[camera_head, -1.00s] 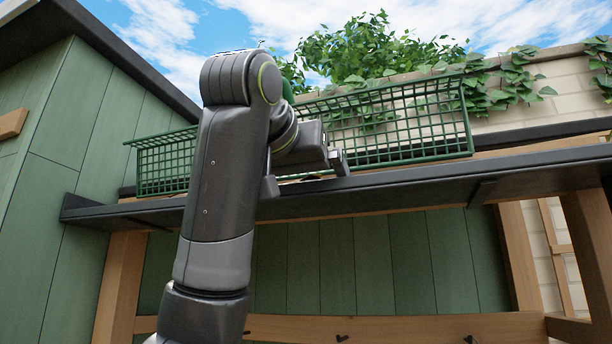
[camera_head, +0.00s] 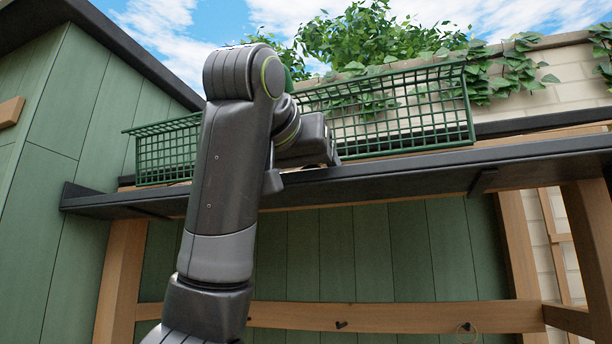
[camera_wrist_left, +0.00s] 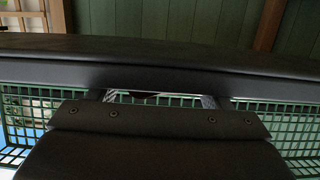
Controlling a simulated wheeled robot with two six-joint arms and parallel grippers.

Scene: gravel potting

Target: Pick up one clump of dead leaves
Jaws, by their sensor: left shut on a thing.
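My left gripper (camera_head: 305,172) is up at the front edge of the dark shelf (camera_head: 420,166), in front of the green wire basket (camera_head: 400,112). In the left wrist view, the fingers of the left gripper (camera_wrist_left: 157,98) stand apart on either side of a small dark brown piece (camera_wrist_left: 145,95), which looks like part of a clump of dead leaves. Most of it is hidden behind the gripper body and the shelf edge. My right gripper is in neither view.
The shelf's front edge (camera_wrist_left: 160,72) lies close across the left wrist view. The basket wall (camera_wrist_left: 285,115) stands close behind the fingers. Green ivy (camera_head: 510,70) hangs over the brick wall at the back right. Open space lies below the shelf.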

